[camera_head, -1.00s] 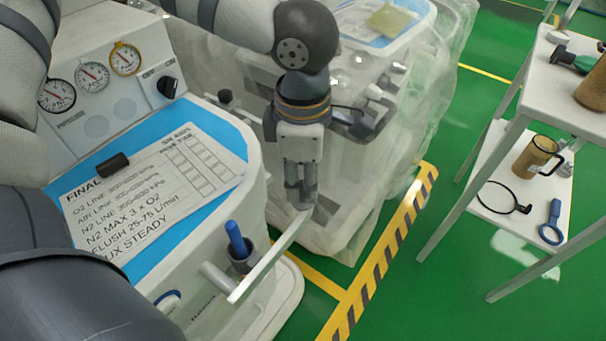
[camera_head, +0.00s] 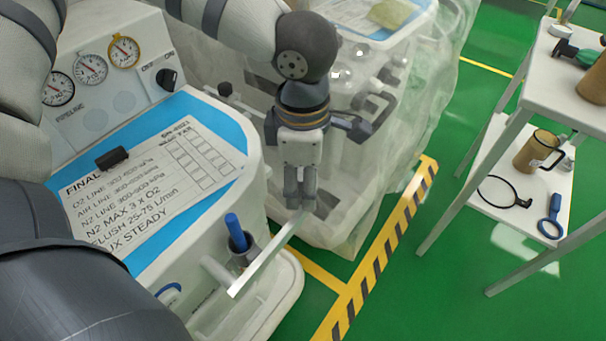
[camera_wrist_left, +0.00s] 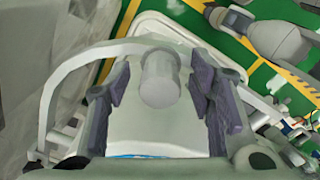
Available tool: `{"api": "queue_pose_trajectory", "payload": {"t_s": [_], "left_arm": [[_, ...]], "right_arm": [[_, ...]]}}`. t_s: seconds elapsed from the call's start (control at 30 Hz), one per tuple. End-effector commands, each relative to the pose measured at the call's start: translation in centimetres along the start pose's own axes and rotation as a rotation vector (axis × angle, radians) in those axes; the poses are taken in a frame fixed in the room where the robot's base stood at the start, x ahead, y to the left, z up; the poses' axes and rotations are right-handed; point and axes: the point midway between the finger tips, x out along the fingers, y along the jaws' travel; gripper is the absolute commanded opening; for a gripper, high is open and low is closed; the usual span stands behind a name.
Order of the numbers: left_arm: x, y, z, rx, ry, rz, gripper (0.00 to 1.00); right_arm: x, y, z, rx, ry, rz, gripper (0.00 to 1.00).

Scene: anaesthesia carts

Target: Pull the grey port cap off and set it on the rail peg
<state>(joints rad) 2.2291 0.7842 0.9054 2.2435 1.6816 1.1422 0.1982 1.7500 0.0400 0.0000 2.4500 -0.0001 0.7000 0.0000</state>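My left gripper (camera_head: 301,203) points down beside the near cart's right side, next to the far end of a pale rail (camera_head: 268,257). In the left wrist view its two purple-grey finger pads (camera_wrist_left: 163,98) are apart, one on each side of a short grey cylinder that looks like the port cap (camera_wrist_left: 160,80). A gap shows between the cap and each pad. In the head view the cap is hidden by the gripper. I cannot make out the rail peg clearly. A grey arm-like part shows at the upper right of the wrist view; I cannot tell its fingers.
A blue-handled tool (camera_head: 235,232) stands in a dark holder beside the rail. The near cart carries gauges and a printed sheet (camera_head: 150,185). A plastic-draped cart (camera_head: 425,120) stands behind the gripper. A white shelf unit (camera_head: 500,185) is at right, with green floor between.

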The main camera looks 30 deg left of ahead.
Motion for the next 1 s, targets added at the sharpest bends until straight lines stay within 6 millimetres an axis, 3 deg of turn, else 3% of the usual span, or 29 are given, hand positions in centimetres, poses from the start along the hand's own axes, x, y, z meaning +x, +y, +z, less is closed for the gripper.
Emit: {"api": "queue_pose_trajectory", "payload": {"t_s": [0.27, 0.6, 0.7, 1.0], "left_arm": [[-0.7, 0.1, 0.1, 0.0, -0.002, 0.004, 0.49], [-9.2, 0.1, 0.1, 0.0, -0.003, 0.005, 0.49], [-10.9, 0.1, 0.0, -0.001, -0.001, 0.004, 0.49], [-12.1, 0.0, 0.0, 0.0, 0.0, 0.0, 0.49]], "right_arm": [[0.0, 0.0, 0.0, 0.0, 0.0, 0.0, 0.4], [0.0, 0.0, 0.0, 0.0, 0.0, 0.0, 0.4], [0.0, 0.0, 0.0, 0.0, 0.0, 0.0, 0.4], [0.0, 0.0, 0.0, 0.0, 0.0, 0.0, 0.4]]}}
